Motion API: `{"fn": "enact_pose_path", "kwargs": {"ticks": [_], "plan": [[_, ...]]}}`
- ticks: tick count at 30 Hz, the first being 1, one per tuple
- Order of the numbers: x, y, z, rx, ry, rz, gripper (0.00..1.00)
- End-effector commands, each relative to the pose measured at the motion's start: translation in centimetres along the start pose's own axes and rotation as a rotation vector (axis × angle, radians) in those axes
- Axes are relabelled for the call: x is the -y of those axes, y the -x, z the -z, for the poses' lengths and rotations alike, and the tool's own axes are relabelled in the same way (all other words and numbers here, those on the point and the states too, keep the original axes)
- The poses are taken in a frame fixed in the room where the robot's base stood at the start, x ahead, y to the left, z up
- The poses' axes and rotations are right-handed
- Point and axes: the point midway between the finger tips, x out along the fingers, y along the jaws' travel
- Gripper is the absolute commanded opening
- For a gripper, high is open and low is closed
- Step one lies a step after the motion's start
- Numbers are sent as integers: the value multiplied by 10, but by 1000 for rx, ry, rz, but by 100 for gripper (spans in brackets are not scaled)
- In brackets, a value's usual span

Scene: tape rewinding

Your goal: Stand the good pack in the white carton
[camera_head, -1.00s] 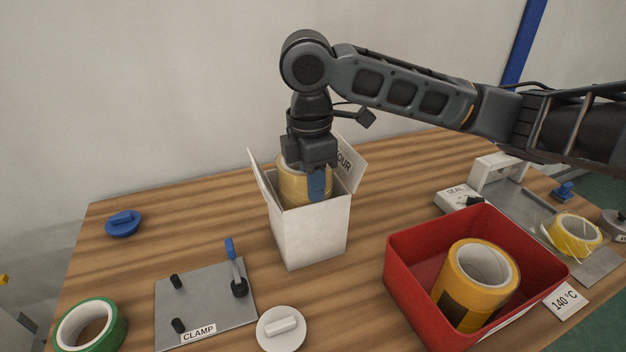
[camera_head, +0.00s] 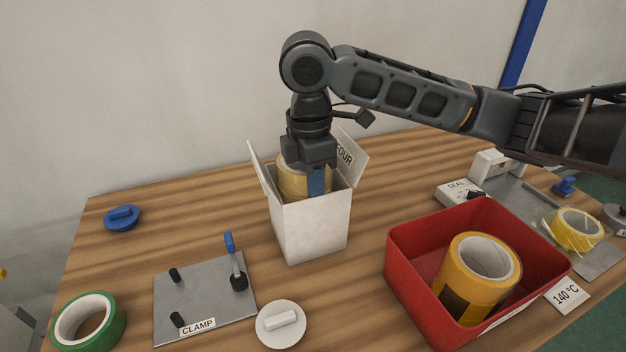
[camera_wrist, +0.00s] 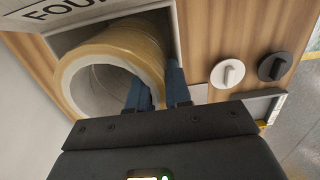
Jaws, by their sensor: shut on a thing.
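The white carton (camera_head: 311,229) stands open on the wooden table, its flaps raised. It also shows in the wrist view (camera_wrist: 76,38). A tan tape pack (camera_head: 291,179) is upright in the carton's mouth, its lower part hidden by the carton's front wall. My gripper (camera_head: 317,182) is above the carton, shut on the near wall of this pack. In the wrist view the blue fingers (camera_wrist: 158,88) straddle the rim of the pack (camera_wrist: 122,52). Whether the pack touches the carton's floor is hidden.
A red bin (camera_head: 417,284) at right holds a yellow tape pack (camera_head: 468,290). A clamp plate (camera_head: 200,300), a white knobbed disc (camera_head: 282,326), a green roll (camera_head: 112,322) and a blue knobbed disc (camera_head: 122,219) lie left and front. A sealer (camera_head: 462,192) and a wrapped yellow roll (camera_head: 574,231) stand right.

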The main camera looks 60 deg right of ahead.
Motion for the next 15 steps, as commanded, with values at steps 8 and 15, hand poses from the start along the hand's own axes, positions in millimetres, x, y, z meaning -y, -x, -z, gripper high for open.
{"fn": "enact_pose_path", "kwargs": {"ticks": [8, 15], "plan": [[-1, -1, 0, 0, -1, -2, 0], [0, -1, 0, 0, 0, -2, 37]]}}
